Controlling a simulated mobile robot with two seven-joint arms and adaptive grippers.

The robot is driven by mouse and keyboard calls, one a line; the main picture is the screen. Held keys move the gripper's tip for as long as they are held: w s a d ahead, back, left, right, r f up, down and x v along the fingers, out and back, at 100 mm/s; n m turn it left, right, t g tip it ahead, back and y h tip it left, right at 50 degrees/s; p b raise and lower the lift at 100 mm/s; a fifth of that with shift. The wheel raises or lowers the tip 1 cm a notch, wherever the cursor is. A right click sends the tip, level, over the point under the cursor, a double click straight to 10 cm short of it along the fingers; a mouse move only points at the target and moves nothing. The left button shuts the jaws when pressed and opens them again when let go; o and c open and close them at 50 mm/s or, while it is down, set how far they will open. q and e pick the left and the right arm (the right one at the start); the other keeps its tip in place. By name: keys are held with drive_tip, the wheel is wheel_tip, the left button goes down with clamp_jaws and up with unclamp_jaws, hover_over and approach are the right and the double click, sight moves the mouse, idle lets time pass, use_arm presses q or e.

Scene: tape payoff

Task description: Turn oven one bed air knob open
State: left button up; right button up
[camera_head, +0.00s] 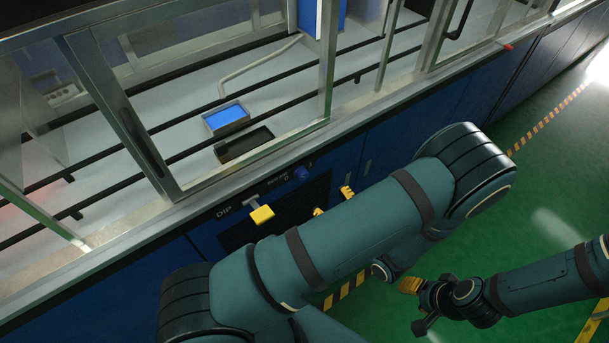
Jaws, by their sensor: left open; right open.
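Which control is the bed air knob I cannot tell for certain. My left gripper (332,202) is mostly hidden behind my large teal arm; two yellow fingertips show apart, below and right of the blue knob, not visibly touching it. My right gripper (414,306) is open and empty over the green floor.
The metal frame (205,182) of the glass cabinet runs above the panel. Inside are a blue-filled tray (226,117) and a dark tray (244,144). The green floor (555,170) at right is open, with striped tape (540,129).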

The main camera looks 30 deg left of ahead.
sight(305, 176)
use_arm(q)
drive_tip(key=b+x, duration=0.1)
drive_tip(key=x, duration=0.9)
drive_tip(key=shift+a, duration=0.3)
drive_tip(key=shift+c, duration=0.2)
clamp_jaws()
